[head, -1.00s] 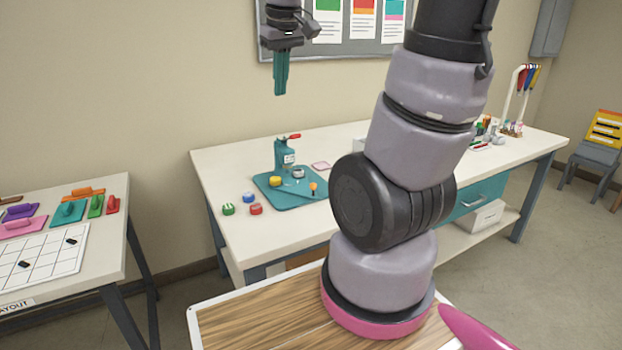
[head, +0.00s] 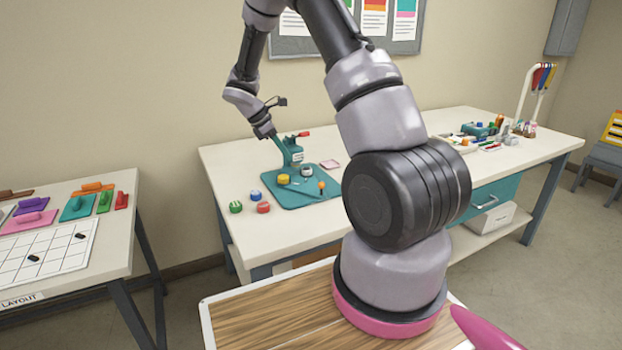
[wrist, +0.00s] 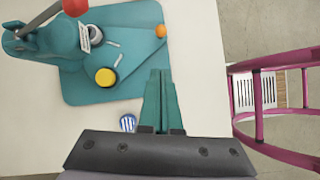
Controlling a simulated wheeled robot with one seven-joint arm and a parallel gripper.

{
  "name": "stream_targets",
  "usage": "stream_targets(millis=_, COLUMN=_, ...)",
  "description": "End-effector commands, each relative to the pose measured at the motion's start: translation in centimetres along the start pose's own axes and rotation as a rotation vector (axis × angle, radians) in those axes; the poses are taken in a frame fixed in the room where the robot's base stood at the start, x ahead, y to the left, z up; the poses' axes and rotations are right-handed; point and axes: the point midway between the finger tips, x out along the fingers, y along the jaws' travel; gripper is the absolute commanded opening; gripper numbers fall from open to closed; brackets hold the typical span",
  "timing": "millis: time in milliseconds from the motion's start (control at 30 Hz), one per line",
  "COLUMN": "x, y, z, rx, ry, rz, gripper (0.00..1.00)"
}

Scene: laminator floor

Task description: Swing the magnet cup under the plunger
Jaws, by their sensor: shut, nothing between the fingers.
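A teal press (head: 292,151) with a red handle end stands on a teal base plate (head: 277,193). A yellow cup (head: 283,179) and a silver-grey cup (head: 306,171) sit on the plate in front of it; I cannot tell which is the magnet cup. An orange knob (head: 321,185) stands at the plate's front right. The wrist view shows the yellow cup (wrist: 105,77), silver cup (wrist: 95,36) and orange knob (wrist: 160,31). The plunger's underside is hidden. My gripper (wrist: 159,72) has its teal fingers together, empty, above the plate's edge in that view.
Green (head: 236,207), blue (head: 256,195) and red (head: 263,207) round pieces lie left of the plate. Tools and bottles crowd the bench's far right. A second table (head: 60,250) stands left. The bench front is mostly clear.

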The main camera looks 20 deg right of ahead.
Motion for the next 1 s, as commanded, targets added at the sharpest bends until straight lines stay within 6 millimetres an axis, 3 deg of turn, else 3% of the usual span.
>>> stream_targets(millis=267, x=3.2, y=0.0, z=-0.1, rx=-0.016, ry=-0.007, rz=-0.005, gripper=0.0)
stream_targets(millis=633, x=10.9, y=0.0, z=0.1, rx=-0.012, ry=-0.006, rz=-0.004, gripper=0.0)
stream_targets(millis=800, x=12.8, y=0.1, z=1.4, rx=-0.012, ry=-0.005, rz=-0.003, gripper=0.0)
stream_targets(millis=1000, x=13.7, y=0.1, z=2.0, rx=-0.012, ry=-0.005, rz=-0.001, gripper=0.0)
